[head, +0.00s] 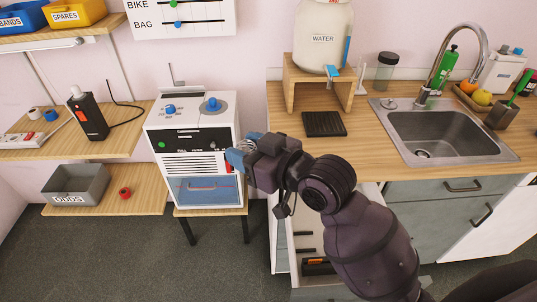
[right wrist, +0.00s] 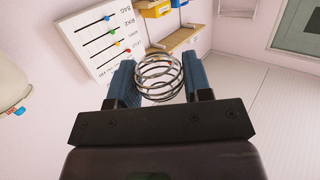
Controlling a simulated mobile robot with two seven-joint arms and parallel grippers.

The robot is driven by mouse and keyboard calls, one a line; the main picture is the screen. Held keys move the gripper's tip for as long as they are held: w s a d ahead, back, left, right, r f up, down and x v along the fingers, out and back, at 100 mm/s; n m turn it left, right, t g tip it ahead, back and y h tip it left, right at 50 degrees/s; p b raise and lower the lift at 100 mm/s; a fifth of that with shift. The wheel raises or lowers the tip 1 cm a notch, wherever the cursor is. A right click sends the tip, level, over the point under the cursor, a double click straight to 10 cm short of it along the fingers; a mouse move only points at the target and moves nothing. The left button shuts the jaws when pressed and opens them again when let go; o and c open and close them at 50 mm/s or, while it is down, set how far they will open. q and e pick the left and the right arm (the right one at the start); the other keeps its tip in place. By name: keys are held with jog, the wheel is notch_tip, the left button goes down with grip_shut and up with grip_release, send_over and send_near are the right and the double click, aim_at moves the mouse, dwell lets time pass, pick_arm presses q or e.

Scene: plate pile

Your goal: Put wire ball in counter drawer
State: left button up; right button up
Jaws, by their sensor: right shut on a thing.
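The wire ball (right wrist: 158,77) is a round cage of silvery wire loops, seen in the right wrist view between the two blue fingers. My right gripper (right wrist: 158,85) is shut on it. In the head view the right gripper (head: 236,158) is raised in front of the white appliance, and I cannot make out the ball there. An open counter drawer (head: 307,222) shows below the worktop, partly hidden by my right arm. It holds dark items and an orange-and-black one. The gripper is left of the drawer and higher. My left gripper is not in view.
The wooden worktop (head: 365,160) carries a dark ribbed mat (head: 324,124), a water dispenser (head: 323,35) on a stand, and a sink (head: 440,132). Left are shelves with a grey bin (head: 75,184) and a black device (head: 88,115). The white appliance (head: 190,125) stands between shelves and counter.

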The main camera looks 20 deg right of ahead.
jog(key=shift+a+r+n+y, duration=0.3)
jog(key=shift+a+r+y, duration=0.1)
jog(key=shift+a+r, duration=0.15)
jog(key=shift+a+f+g, duration=0.1)
jog(key=shift+a+g, duration=0.25)
jog(key=shift+g, duration=0.15)
jog(key=w+a+f+n+g+y, duration=0.4)
jog(key=f, duration=0.1)
jog(key=shift+w+f+n+g, duration=0.15)
jog(key=shift+n+g, duration=0.15)
